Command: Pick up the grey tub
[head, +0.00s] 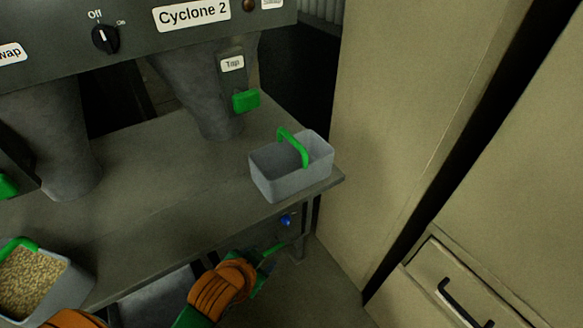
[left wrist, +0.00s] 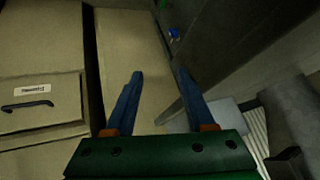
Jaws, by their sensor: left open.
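A grey tub (head: 288,184) with a raised green handle stands upright on the right end of the grey table (head: 165,190). It looks empty. My left gripper (head: 272,256) is below and in front of it, beyond the table's front edge and apart from the tub. In the left wrist view my left gripper (left wrist: 158,76) shows two blue fingers spread apart with nothing between them. I cannot make out the tub clearly in that view. My right gripper is not in view.
A second grey tub (head: 74,285), holding pale grains, is at lower left. A blue knob (head: 286,220) sits under the table edge. A green tap handle (head: 246,100) hangs under Cyclone 2 (head: 140,22). A beige cabinet (head: 400,100) and a drawer (head: 455,280) stand to the right.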

